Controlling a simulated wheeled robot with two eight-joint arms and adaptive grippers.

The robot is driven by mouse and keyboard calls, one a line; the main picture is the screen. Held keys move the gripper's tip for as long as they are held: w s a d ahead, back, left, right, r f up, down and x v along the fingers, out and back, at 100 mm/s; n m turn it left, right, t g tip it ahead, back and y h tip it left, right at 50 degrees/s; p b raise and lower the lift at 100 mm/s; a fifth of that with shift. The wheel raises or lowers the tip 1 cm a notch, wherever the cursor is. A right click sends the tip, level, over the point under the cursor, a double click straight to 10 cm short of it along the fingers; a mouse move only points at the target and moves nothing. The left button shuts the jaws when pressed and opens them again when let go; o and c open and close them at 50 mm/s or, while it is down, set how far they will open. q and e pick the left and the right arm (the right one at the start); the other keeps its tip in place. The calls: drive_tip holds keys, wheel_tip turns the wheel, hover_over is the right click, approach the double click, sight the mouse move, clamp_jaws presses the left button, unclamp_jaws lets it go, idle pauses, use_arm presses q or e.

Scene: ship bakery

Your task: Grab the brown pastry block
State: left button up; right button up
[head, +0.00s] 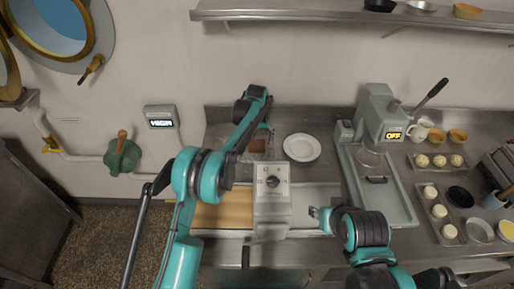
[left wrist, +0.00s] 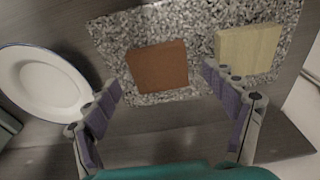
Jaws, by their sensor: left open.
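The brown pastry block (left wrist: 157,67) is a flat square lying on a speckled stone board (left wrist: 190,20) in the left wrist view. A pale block (left wrist: 247,50) lies to its right on the same board. My left gripper (left wrist: 163,82) is open and empty, with one finger on each side of the brown block's near edge; whether they touch it I cannot tell. In the head view my left gripper (head: 260,130) is over the board at the back of the counter, and my arm partly hides this area. My right gripper (head: 319,214) is at the front, right of the white-topped machine.
A white plate (head: 302,147) stands just right of the board and also shows in the left wrist view (left wrist: 40,83). A white-topped machine with a dial (head: 272,205) stands in front. A grey mixer (head: 380,115) and trays of dough balls (head: 438,160) are at the right.

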use_arm(q)
drive_tip(key=shift+w+f, duration=0.2)
drive_tip(key=shift+f, duration=0.75)
drive_tip(key=shift+c, duration=0.2)
drive_tip(key=shift+r, duration=0.1)
drive_tip(key=c, duration=1.2)
drive_tip(key=shift+r, duration=0.1)
wheel_tip(320, 180, up, 4)
drive_tip(key=shift+r+p, duration=0.1)
drive_tip(key=shift+p, duration=0.5)
drive_tip(key=d+r+p, duration=0.2)
drive_tip(key=d, duration=0.1)
drive_tip(key=w+d+r+p, duration=0.1)
drive_tip(key=d+r+p, duration=0.1)
drive_tip(key=d+p, duration=0.1)
drive_tip(key=w+d+r+p, duration=0.1)
drive_tip(key=d+r+p, duration=0.1)
drive_tip(key=d, duration=0.3)
drive_tip(key=shift+w+d+r+p, duration=0.2)
drive_tip(key=shift+r+p, duration=0.1)
drive_tip(key=shift+r, duration=0.05)
